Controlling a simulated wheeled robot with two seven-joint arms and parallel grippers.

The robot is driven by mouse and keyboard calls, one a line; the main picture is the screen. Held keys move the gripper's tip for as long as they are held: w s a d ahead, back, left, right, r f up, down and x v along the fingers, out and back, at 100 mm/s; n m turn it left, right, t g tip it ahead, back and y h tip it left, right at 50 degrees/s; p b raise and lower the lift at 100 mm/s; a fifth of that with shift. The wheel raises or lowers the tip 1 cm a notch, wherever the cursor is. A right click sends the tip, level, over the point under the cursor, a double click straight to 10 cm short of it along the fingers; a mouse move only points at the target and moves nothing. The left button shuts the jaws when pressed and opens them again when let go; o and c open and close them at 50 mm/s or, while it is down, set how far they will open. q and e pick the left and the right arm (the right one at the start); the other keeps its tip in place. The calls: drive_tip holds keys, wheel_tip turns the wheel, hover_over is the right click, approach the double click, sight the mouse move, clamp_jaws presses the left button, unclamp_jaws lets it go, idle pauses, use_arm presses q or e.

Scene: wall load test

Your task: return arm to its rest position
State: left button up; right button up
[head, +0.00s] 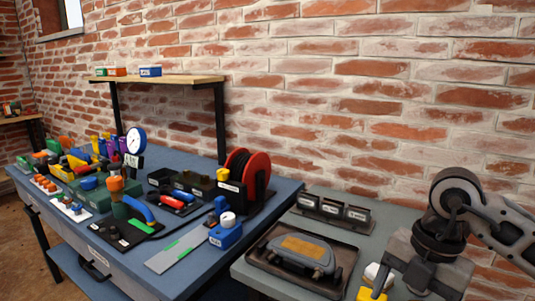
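My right arm comes in from the right edge. Its wrist joint and the gripper body (428,272) hang over the right end of the grey table (258,276). The fingertips are not clearly visible, so I cannot tell whether this gripper is open or shut, or whether it holds anything. A small white block (378,275) and a yellow piece (371,294) show just left of the gripper body, partly cut off or covered. I cannot tell whether they touch the gripper. My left arm and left gripper are not in view.
A dark tray (302,260) with a grey handled device lies left of the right gripper. Three small labelled holders (334,210) stand behind it. The blue workbench (185,270) carries many tools, a gauge (136,140) and a red reel (256,178). A brick wall (350,110) rises behind.

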drive_tip(key=s+a+f+n+g+y, duration=0.1)
drive_tip(key=s+a+n+g+y, duration=0.1)
drive_tip(key=a+y, duration=0.35)
drive_tip(key=s+a+f+n+g+y, duration=0.1)
drive_tip(key=s+a+n+y, duration=0.15)
drive_tip(key=a, duration=0.65)
drive_tip(key=a+r+m+t+y, duration=0.45)
drive_tip(key=a+r+y, duration=0.3)
drive_tip(key=y, duration=0.45)
drive_tip(key=w+d+f+m+t+h, duration=0.35)
drive_tip(key=d+m+t+h, duration=0.2)
drive_tip(key=m+t, duration=0.35)
drive_tip(key=w+d+f+m+t+h, duration=0.2)
drive_tip(key=d+f+m+t+h, duration=0.3)
drive_tip(key=m+t, duration=0.4)
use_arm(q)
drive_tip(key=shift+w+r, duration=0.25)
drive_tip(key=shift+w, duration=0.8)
use_arm(e)
drive_tip(key=s+d+f+m+g+h, duration=0.2)
drive_tip(key=s+f+m+g+h, duration=0.1)
drive_tip(key=f, duration=0.6)
drive_tip(key=s+d+f+m+g+h, duration=0.1)
drive_tip(key=s+f+m+g+h, duration=0.2)
drive_tip(key=s+f, duration=0.4)
wheel_tip(320, 180, down, 2)
drive_tip(key=shift+d+f+g+h, duration=0.2)
drive_tip(key=shift+d+g+h, duration=0.15)
drive_tip(key=shift+g+h, duration=0.6)
drive_tip(key=shift+s, duration=0.1)
